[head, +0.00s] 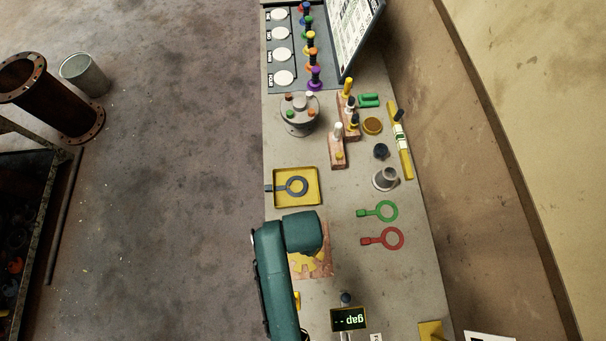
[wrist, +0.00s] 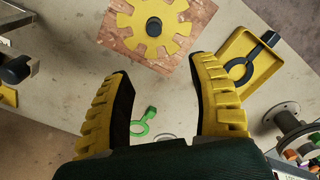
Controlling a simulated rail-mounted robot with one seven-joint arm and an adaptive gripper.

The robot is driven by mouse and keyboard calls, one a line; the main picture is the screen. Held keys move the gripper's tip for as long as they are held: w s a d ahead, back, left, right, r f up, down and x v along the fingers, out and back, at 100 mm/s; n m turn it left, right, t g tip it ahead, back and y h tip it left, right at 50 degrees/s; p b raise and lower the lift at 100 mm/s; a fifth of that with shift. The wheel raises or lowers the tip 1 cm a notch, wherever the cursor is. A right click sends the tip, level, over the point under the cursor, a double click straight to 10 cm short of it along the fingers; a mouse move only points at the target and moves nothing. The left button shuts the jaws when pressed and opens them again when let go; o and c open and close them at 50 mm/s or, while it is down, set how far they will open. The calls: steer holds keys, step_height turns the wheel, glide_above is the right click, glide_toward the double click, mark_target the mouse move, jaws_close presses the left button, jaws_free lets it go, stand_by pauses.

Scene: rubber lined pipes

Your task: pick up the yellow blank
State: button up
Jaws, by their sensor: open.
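No piece is labelled as the yellow blank, and I cannot tell for sure which one it is. A yellow toothed disc (wrist: 152,27) with a dark round centre lies on a reddish-brown board (wrist: 112,37), and this disc also shows in the head view (head: 312,266), partly covered by my arm. A flat ochre disc (head: 372,125) lies near the right edge of the bench. My gripper (wrist: 160,72) is open, with nothing visibly held between its yellow-padded fingers. In the wrist view the toothed disc appears beyond the fingertips, apart from them. In the head view my arm hides the gripper.
A yellow tray (head: 315,174) holds a dark ring paddle (head: 293,187). Green (head: 384,211) and red (head: 389,238) ring paddles lie on bare bench to the right. A flanged fitting (head: 300,117) and peg blocks stand farther up.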

steer(key=f, duration=0.7)
steer(key=s+f, duration=0.1)
steer(key=f, duration=0.2)
steer(key=shift+f+b, duration=0.3)
steer(key=shift+f, duration=0.05)
step_height(320, 180, down, 6)
steer(key=shift+r, duration=0.1)
jaws_close()
